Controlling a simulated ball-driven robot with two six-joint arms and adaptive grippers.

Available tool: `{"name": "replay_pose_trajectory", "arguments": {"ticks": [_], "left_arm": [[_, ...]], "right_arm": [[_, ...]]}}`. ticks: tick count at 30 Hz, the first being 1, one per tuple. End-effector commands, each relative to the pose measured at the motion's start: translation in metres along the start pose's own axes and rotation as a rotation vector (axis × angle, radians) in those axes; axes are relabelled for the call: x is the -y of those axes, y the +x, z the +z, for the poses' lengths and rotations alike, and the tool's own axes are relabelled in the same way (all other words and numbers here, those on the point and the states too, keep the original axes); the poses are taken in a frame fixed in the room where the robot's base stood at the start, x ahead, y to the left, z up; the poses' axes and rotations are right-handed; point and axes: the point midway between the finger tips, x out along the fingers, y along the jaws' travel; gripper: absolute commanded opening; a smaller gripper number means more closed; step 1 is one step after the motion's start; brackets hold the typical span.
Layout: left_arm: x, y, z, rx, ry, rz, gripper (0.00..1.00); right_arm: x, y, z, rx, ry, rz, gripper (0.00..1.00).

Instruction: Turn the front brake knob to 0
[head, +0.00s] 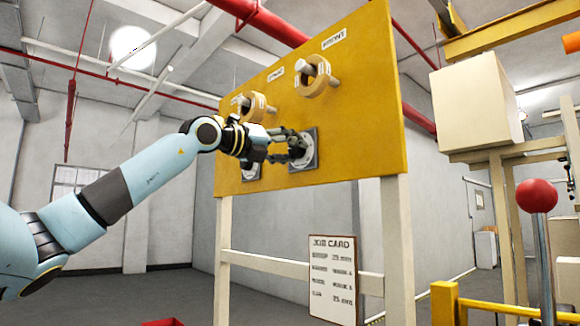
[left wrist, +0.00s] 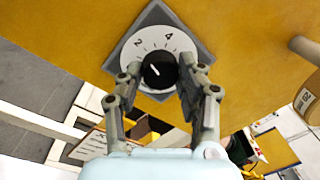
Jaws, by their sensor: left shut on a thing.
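A yellow panel (head: 366,110) stands upright on pale posts and carries the knobs. A black knob (left wrist: 159,70) sits on a white round dial with a grey square plate (left wrist: 183,25). The digits 2 and 4 are readable on the dial; the others are hidden or too small. My left gripper (head: 296,146) reaches the lower right dial plate (head: 311,157) in the head view. In the left wrist view its fingers (left wrist: 158,78) are shut on the knob from both sides. A white pointer line shows on the knob. Another grey plate (head: 250,173) is partly hidden behind my wrist. My right gripper is not in view.
Two tan rings on pegs, one at the upper right (head: 311,84), stick out of the panel above the dials. A job card (head: 333,278) hangs below the panel. A red ball on a post (head: 537,196) stands at right.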

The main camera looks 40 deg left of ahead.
Motion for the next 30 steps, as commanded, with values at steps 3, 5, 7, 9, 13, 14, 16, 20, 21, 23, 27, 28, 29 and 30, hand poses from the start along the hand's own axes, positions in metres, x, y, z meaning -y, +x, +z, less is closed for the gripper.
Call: {"name": "replay_pose_trajectory", "arguments": {"ticks": [3, 5, 7, 9, 13, 14, 16, 20, 21, 23, 27, 28, 29, 30], "left_arm": [[-0.002, 0.000, -0.002, 0.012, -0.110, -0.005, 0.05], [-0.002, 0.000, -0.002, 0.015, -0.166, -0.005, 0.05], [-0.002, 0.000, -0.002, 0.020, -0.232, -0.006, 0.05], [-0.001, 0.000, -0.001, 0.025, -0.298, -0.007, 0.05], [-0.002, 0.000, -0.002, 0.033, -0.421, -0.007, 0.05], [-0.002, 0.000, -0.002, 0.036, -0.448, -0.007, 0.05], [-0.001, 0.000, -0.002, 0.040, -0.515, -0.009, 0.05], [-0.001, 0.000, -0.001, 0.049, -0.636, -0.009, 0.05], [-0.001, 0.000, -0.001, 0.051, -0.672, -0.010, 0.05], [-0.001, 0.000, -0.002, 0.054, -0.726, -0.011, 0.05], [-0.001, 0.000, -0.001, 0.063, -0.836, -0.011, 0.05], [-0.001, 0.000, -0.001, 0.064, -0.857, -0.012, 0.05], [0.000, 0.000, -0.001, 0.065, -0.879, -0.012, 0.05], [0.000, 0.000, -0.001, 0.066, -0.905, -0.012, 0.05]], "right_arm": [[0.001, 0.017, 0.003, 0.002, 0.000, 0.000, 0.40], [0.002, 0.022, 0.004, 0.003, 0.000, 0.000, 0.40], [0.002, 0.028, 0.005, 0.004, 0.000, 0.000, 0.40], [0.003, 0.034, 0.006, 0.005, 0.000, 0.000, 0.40], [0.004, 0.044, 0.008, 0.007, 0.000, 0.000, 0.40], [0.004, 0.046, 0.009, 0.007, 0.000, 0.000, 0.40], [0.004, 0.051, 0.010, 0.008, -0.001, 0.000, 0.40], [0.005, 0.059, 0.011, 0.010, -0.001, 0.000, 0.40], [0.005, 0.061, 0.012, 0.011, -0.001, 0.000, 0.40], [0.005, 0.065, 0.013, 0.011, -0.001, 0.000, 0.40], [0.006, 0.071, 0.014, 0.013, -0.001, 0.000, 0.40], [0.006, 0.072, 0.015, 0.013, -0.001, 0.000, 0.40], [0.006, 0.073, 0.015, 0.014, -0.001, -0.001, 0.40], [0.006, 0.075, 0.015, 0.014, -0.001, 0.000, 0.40]]}}
